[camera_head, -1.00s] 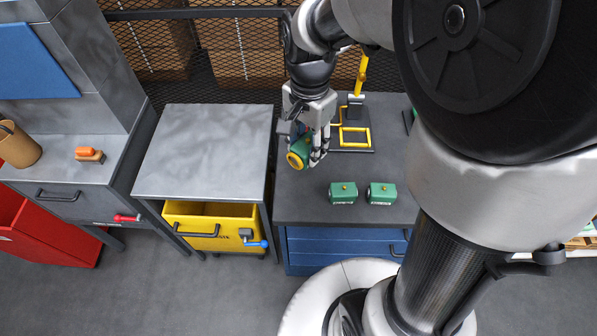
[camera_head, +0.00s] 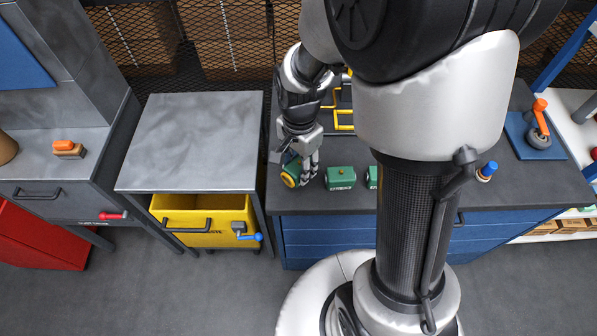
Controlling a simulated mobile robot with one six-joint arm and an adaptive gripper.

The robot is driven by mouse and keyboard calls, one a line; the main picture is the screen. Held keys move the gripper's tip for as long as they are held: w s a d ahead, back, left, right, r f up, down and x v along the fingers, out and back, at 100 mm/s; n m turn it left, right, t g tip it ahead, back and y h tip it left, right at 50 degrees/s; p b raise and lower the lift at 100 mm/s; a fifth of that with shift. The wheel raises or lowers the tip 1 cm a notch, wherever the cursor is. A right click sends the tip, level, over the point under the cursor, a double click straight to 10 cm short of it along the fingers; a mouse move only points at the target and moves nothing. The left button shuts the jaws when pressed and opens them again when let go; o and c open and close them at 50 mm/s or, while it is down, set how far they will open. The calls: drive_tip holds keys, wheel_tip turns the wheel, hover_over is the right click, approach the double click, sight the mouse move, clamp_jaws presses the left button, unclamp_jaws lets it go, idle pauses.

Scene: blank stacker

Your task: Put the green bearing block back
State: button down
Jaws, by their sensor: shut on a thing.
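My gripper (camera_head: 302,169) is shut on a green bearing block (camera_head: 289,171) with a yellow round face. It holds the block tilted, near the left end of the dark bench top (camera_head: 330,202). Two more green blocks are on the bench: one (camera_head: 340,178) stands just right of my gripper, and another (camera_head: 372,177) is mostly hidden behind my arm. I cannot tell whether the held block touches the bench.
A yellow frame (camera_head: 343,118) stands behind the gripper. A grey table (camera_head: 190,145) with a yellow bin (camera_head: 205,214) below is at left. An orange-handled tool (camera_head: 540,125) sits on a blue plate at right. My arm hides the bench's middle.

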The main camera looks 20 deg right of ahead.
drive_tip(key=shift+f+b, duration=0.75)
drive_tip(key=shift+f, duration=1.25)
drive_tip(key=shift+f, duration=0.1)
drive_tip(key=c, duration=1)
unclamp_jaws()
wheel_tip(320, 180, up, 12)
drive_tip(key=p, duration=0.4)
drive_tip(key=shift+r, duration=0.25)
drive_tip(key=s+r+n+t, duration=0.4)
drive_tip(key=s+r+n, duration=0.8)
drive_tip(key=s, duration=0.3)
drive_tip(key=shift+r+n+t, duration=0.3)
drive_tip(key=shift+r, duration=0.5)
